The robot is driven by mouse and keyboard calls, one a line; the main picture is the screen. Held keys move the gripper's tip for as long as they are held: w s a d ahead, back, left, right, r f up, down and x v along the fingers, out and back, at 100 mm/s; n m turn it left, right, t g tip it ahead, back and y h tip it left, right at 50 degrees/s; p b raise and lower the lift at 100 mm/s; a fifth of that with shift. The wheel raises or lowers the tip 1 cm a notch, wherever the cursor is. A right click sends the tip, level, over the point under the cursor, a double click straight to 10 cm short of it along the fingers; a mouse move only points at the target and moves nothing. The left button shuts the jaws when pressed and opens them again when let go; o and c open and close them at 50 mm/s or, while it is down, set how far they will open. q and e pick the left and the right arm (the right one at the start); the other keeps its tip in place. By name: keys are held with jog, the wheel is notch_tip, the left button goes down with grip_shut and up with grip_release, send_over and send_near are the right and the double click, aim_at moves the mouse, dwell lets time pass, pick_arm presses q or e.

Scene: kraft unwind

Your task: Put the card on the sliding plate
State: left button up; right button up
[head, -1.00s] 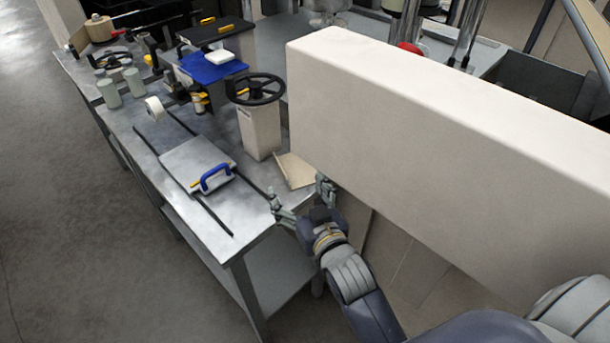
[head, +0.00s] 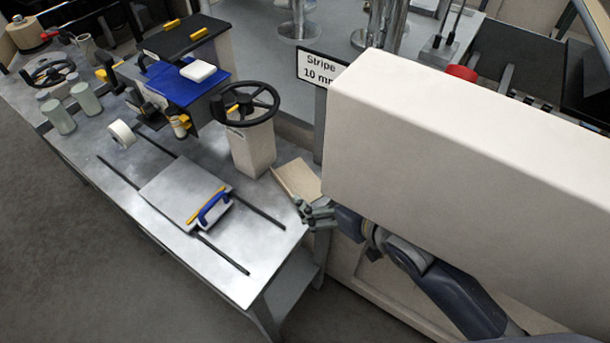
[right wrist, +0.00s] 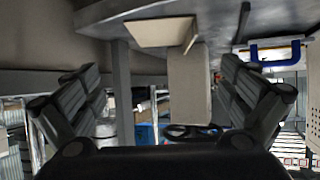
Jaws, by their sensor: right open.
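The sliding plate (head: 178,190) is a flat grey plate between two dark rails on the metal table, with a blue handle (head: 213,207) and a yellow strip at its near edge. A flat tan piece (head: 297,180) lies at the table's right edge; whether it is the card or a holder for it I cannot tell. It also shows at the top of the right wrist view (right wrist: 160,33). My right gripper (head: 306,211) is open and empty at the table edge, just short of the tan piece. My left gripper is out of view.
A handwheel on a pale column (head: 252,150) stands behind the tan piece. A large cream housing (head: 450,160) fills the right side above my arm. A tape roll (head: 121,134), a blue pad (head: 180,88) and grey jars (head: 59,117) stand farther left. A "Stripe 10 mm" sign (head: 319,68) stands behind.

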aim_at(302, 185)
jog(key=x, duration=0.4)
jog(key=shift+w+a+f, duration=0.15)
jog(key=shift+w+a, duration=0.05)
jog(key=shift+w, duration=0.05)
jog(key=shift+w+a+f, duration=0.25)
jog(key=shift+w+a, duration=0.05)
jog(key=shift+w, duration=0.1)
jog(key=p+x, duration=0.1)
jog(key=x, duration=0.2)
jog(key=shift+a+f, duration=0.1)
jog(key=shift+w+a+f, duration=0.3)
jog(key=shift+w, duration=0.15)
jog(key=shift+c, duration=0.8)
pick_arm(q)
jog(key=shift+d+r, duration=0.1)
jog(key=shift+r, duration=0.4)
pick_arm(e)
jog(key=c, duration=0.9)
jog(key=shift+r, duration=0.1)
